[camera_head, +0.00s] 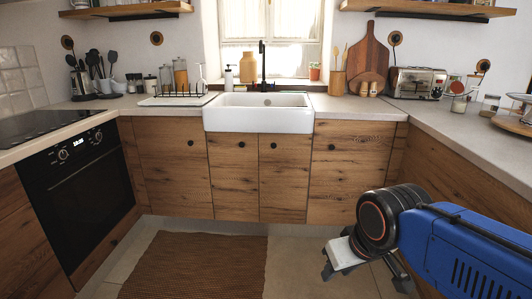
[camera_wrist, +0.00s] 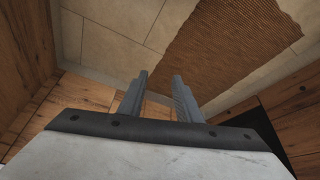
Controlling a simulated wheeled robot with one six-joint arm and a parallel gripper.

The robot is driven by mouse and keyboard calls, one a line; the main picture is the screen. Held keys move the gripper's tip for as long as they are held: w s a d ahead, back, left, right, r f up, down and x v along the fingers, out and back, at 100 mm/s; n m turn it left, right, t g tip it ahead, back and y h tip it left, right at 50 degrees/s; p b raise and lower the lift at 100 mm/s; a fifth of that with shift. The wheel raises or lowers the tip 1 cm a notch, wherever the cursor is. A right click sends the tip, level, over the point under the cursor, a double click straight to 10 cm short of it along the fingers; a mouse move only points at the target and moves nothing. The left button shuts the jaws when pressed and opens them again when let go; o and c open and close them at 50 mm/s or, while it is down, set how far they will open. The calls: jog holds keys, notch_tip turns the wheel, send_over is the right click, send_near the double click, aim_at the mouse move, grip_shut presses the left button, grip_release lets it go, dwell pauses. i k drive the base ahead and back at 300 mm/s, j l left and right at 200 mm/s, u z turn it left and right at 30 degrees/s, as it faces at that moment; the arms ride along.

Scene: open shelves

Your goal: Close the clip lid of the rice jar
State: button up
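My gripper (camera_head: 362,272) hangs low over the floor at the lower right of the head view, well in front of the cabinets and below counter height. In the wrist view its two fingers (camera_wrist: 160,82) stand apart with only floor and rug between them. Small jars stand on the right counter: a glass jar with pale contents (camera_head: 459,102) and another with a light top (camera_head: 489,104). They are too small to tell which is the rice jar or how its clip lid stands. No jar shows in the wrist view.
The right counter (camera_head: 425,108) also holds a toaster (camera_head: 417,83) and a wooden round stand (camera_head: 514,124) at the picture's edge. A white sink (camera_head: 258,115) is at the back, an oven (camera_head: 82,185) at left. The floor around the brown rug (camera_head: 195,266) is clear.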

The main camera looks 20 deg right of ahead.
aim_at(457, 88)
jog(key=i+j+z, duration=0.1)
jog(key=i+z, duration=0.2)
jog(key=z, duration=0.15)
jog(key=i+j+z, duration=0.2)
jog(key=z, duration=0.25)
jog(key=i+j+z, duration=0.25)
jog(key=z, duration=0.2)
jog(key=i+j+z, duration=0.2)
jog(key=j+z, duration=0.25)
jog(key=i+j+z, duration=0.2)
jog(key=j, duration=0.2)
jog(key=j+z, duration=0.2)
jog(key=j, duration=0.2)
